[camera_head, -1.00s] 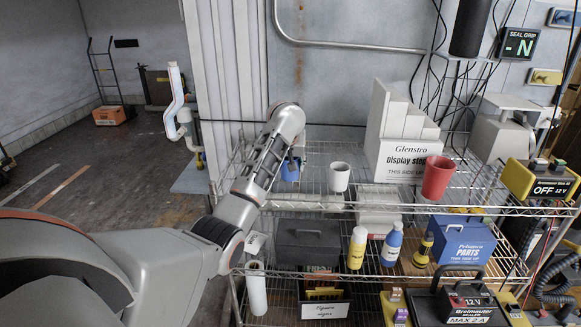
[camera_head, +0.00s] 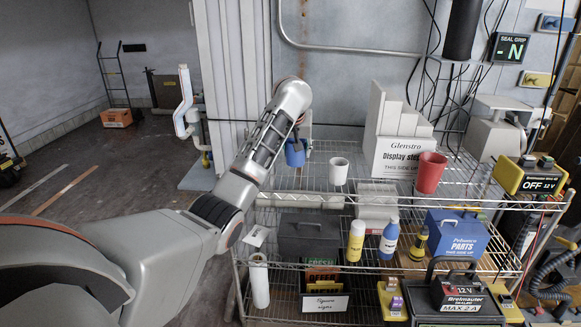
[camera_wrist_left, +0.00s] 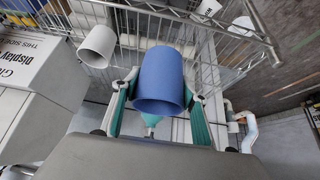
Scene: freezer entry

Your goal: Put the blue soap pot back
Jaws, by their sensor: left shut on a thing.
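The blue soap pot (camera_head: 294,154) is a plain blue cup at the left end of the wire rack's top shelf in the head view, partly hidden by my left arm. My left gripper (camera_wrist_left: 156,98) is shut on it in the left wrist view, with green-padded fingers on either side of the blue pot (camera_wrist_left: 160,78). I cannot tell whether the pot touches the shelf. A white cup (camera_head: 338,171) stands to its right on the shelf and also shows in the left wrist view (camera_wrist_left: 97,46). My right gripper is out of view.
The wire rack (camera_head: 300,201) carries a red cup (camera_head: 431,172) and a white stepped display box (camera_head: 397,155) on top. A yellow bottle (camera_head: 355,241), a blue bottle (camera_head: 389,238) and a blue parts box (camera_head: 456,236) stand below. A white pipe (camera_head: 185,105) rises left of the rack.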

